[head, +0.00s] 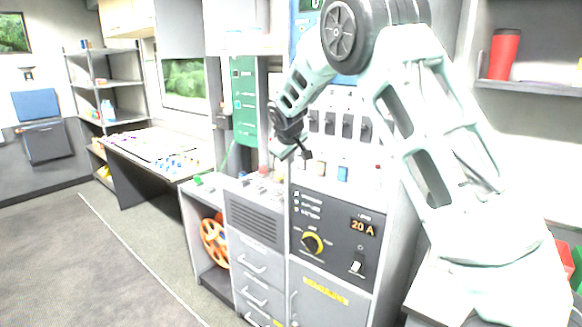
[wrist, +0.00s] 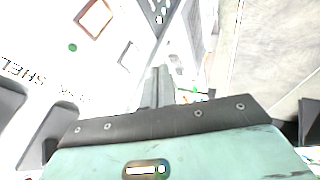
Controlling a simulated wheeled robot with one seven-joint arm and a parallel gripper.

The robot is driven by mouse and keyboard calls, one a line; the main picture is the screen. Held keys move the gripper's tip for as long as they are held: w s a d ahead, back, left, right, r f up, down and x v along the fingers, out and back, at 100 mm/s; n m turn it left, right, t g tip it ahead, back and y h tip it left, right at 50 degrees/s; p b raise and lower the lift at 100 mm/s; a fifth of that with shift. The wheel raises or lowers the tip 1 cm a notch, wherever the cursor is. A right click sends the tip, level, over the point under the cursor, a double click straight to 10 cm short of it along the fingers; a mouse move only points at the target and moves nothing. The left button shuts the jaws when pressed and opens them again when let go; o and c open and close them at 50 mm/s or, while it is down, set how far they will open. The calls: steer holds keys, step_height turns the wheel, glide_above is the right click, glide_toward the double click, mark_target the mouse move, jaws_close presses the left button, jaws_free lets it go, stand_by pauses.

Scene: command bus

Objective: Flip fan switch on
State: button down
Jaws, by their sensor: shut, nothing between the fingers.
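My gripper (head: 298,153) is in front of the upper switch panel (head: 335,151), with its fingers together and nothing held. In the wrist view the closed fingers (wrist: 159,88) point up the picture, beside the panel. The panel carries a row of dark breaker handles (head: 347,126). Below them are an orange-brown switch (head: 321,168) and a blue switch (head: 342,173). A light toggle (head: 357,266) sits on the dark lower panel with the 20 A display (head: 363,228). I cannot read which switch is the fan's, nor its position. I cannot tell whether the fingers touch anything.
My arm covers much of the right side. A green panel (head: 243,104) stands left of the switch panel. A grey drawer cabinet (head: 256,262) and an orange reel (head: 214,242) are below. A desk (head: 150,150) is at left; the floor (head: 70,260) there is clear.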

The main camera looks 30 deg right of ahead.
steer(key=b+v, duration=0.1)
steer(key=v, duration=0.4)
steer(key=shift+s+a, duration=0.3)
steer(key=shift+s, duration=0.05)
steer(key=s+a+f+n+g+y, duration=0.1)
steer(key=s+a+f+g+y, duration=0.15)
steer(key=s+a, duration=0.85)
steer(key=s+a+f+n+g+y, duration=0.1)
steer(key=s+a+f+y, duration=0.15)
steer(key=s+a, duration=0.9)
steer(key=s+a+f+n+g, duration=0.1)
steer(key=s+a+f, duration=0.1)
steer(key=s, duration=0.8)
steer(key=s+a+f+n+g, duration=0.1)
steer(key=s+a+f, duration=0.2)
steer(key=s, duration=0.8)
steer(key=shift+s+a+n+g, duration=0.25)
steer(key=shift+a+n+g, duration=0.05)
steer(key=shift+n+g, duration=0.1)
steer(key=shift+f, duration=0.15)
